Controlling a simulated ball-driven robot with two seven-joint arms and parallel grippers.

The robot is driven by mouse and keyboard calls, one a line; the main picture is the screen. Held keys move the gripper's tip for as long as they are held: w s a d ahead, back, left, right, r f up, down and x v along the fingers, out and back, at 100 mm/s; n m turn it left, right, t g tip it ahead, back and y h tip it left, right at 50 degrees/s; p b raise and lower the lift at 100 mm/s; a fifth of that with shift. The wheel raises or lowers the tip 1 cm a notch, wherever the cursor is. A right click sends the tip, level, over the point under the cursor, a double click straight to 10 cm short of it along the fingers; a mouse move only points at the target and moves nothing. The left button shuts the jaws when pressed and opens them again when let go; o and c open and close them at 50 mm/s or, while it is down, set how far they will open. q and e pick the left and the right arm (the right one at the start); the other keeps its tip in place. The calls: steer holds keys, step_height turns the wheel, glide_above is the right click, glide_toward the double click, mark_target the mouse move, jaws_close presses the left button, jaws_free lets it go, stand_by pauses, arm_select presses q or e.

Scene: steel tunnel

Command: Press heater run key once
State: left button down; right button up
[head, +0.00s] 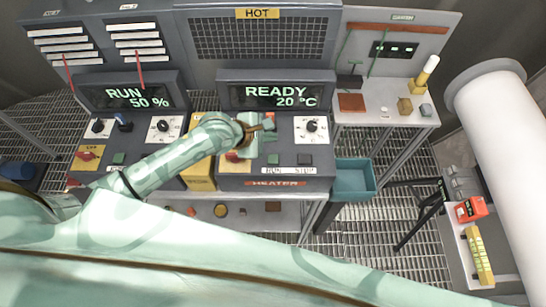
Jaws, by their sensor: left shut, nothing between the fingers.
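The heater panel (235,183) stands at the centre of the head view, with the word HEATER on its front edge. Its display (277,96) reads READY and 20 °C. The small dark green run key (273,159) sits above the RUN label, and the dark stop key (305,159) is to its right. My left gripper (268,128) is shut and empty, above the panel and a little beyond the run key in the picture. It looks apart from the key; its exact height is unclear. My left arm covers part of the panel's left side. My right gripper is not in view.
A white dial (311,128) is right of the gripper, and a red switch on a yellow plate (236,156) is close to its left. The left panel's display (127,97) reads RUN 50 %. A teal bin (354,181) stands right of the heater.

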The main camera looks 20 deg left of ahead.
arm_select(q)
steer(key=shift+f, duration=0.1)
stand_by(0.3)
steer(key=b, duration=0.6)
glide_above(270, 160)
step_height(270, 160, down, 6)
steer(key=shift+f, duration=0.25)
steer(key=shift+f+b, duration=0.3)
steer(key=shift+f, duration=0.75)
steer(key=shift+f, duration=0.15)
stand_by(0.6)
steer(key=shift+f, duration=0.25)
